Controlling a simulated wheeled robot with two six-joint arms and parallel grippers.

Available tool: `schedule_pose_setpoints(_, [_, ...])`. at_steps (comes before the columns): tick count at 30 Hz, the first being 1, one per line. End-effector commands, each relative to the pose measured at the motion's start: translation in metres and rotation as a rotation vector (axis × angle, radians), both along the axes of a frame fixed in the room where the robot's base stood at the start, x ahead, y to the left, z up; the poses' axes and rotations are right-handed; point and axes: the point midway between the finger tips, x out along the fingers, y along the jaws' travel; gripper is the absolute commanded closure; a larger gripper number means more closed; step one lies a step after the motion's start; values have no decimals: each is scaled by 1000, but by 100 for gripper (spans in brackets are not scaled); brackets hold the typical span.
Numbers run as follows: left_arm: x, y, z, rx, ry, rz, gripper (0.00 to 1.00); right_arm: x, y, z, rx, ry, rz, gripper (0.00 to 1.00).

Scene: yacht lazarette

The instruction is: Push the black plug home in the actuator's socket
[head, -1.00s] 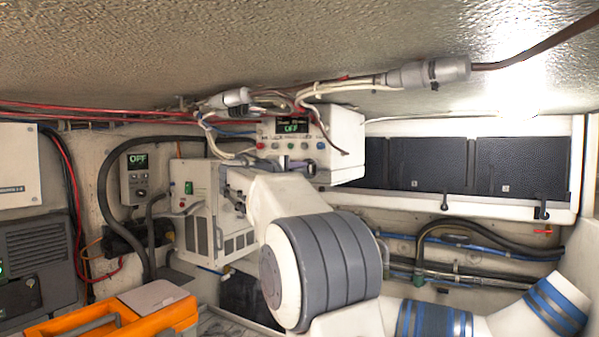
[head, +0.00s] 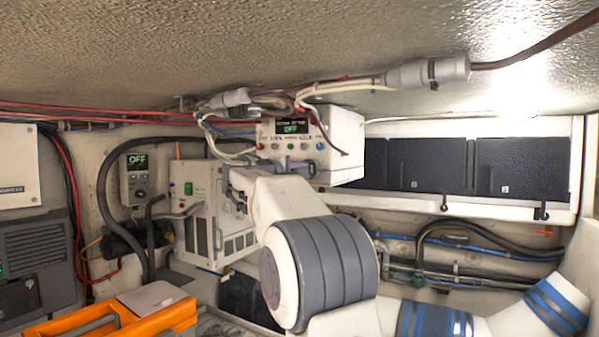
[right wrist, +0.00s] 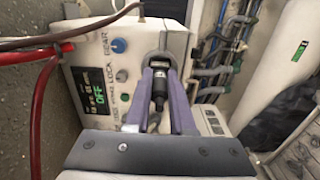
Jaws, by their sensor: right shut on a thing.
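The black plug (right wrist: 159,88) is a short dark cylinder, gripped between the two purple-grey fingers of my right gripper (right wrist: 160,80) in the right wrist view. Its far end points at a dark round opening (right wrist: 158,58) at the edge of a white box; I cannot tell how deep it sits. The white box (head: 343,135), with knobs and a green OFF display, hangs under the ceiling in the head view. My right arm hides most of the plug area there. I cannot tell for certain which unit is the actuator. My left gripper is not in view.
Red and brown cables (right wrist: 45,45) cross close to the box in the right wrist view. White cables and a grey connector (head: 428,74) hang under the low ceiling. A white cabinet (head: 205,225) stands left of my arm; an orange case (head: 110,320) sits lower left.

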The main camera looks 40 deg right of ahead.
Motion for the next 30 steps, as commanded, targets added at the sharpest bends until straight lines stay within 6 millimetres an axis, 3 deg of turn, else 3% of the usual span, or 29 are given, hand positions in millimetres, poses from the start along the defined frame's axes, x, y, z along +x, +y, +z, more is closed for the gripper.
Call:
schedule_pose_setpoints(29, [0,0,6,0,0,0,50,9,-23,1,-1,0,0,100])
schedule_pose_setpoints(30, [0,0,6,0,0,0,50,9,-22,1,-1,0,1,63])
